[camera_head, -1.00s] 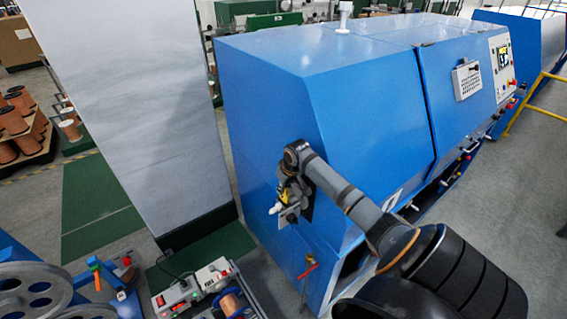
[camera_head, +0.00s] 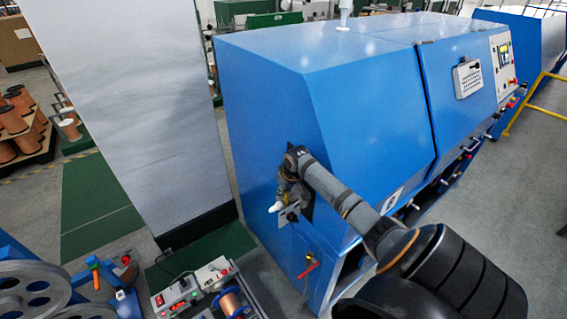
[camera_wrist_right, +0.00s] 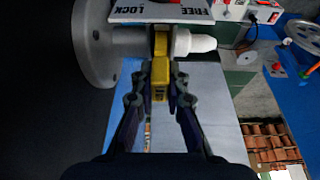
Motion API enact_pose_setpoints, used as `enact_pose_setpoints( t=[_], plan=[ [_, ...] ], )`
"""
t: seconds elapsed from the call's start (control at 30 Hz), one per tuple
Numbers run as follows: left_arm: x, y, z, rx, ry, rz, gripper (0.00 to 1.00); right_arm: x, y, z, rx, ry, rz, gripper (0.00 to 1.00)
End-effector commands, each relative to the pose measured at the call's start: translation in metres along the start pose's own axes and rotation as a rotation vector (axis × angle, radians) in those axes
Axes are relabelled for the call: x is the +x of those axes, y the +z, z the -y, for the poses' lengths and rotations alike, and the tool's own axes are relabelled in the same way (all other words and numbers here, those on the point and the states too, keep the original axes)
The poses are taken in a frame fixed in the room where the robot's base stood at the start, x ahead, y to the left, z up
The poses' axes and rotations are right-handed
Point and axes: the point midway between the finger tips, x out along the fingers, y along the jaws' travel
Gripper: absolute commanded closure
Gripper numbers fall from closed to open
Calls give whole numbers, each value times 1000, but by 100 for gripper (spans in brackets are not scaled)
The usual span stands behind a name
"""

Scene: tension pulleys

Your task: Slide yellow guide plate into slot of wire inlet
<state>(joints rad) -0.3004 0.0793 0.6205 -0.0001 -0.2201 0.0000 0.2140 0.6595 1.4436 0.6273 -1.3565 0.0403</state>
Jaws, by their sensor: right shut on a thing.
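The yellow guide plate (camera_wrist_right: 160,72) is upright in the right wrist view, between the fingers of my right gripper (camera_wrist_right: 160,80), which is shut on it. The wire inlet (camera_wrist_right: 128,42) is a grey shaft with a round flange on the left and a white tip (camera_wrist_right: 195,41) on the right. The plate's far end overlaps the shaft beside the white tip; I cannot tell how deep it sits in the slot. In the head view my right gripper (camera_head: 284,193) is at the blue machine's end face, by the white tip (camera_head: 276,207). My left gripper is not in view.
A plate marked FREE and LOCK (camera_wrist_right: 160,11) is just beyond the inlet. The blue machine (camera_head: 270,110) fills the centre of the head view. A red-handled valve (camera_head: 308,268) is below the inlet. A grey panel (camera_head: 135,100) stands to the left, with a gap between.

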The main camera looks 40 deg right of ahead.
Motion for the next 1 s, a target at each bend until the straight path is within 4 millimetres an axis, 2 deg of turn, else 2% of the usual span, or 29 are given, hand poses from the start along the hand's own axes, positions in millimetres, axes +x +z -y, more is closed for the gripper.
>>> enact_pose_setpoints(
  t=[0.6, 1.0],
  plan=[
    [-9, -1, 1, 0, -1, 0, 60, -1, -1, 1, 0, -2, -1, 100],
    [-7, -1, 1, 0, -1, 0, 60, 2, 0, 0, 0, -1, 0, 100]
  ],
)
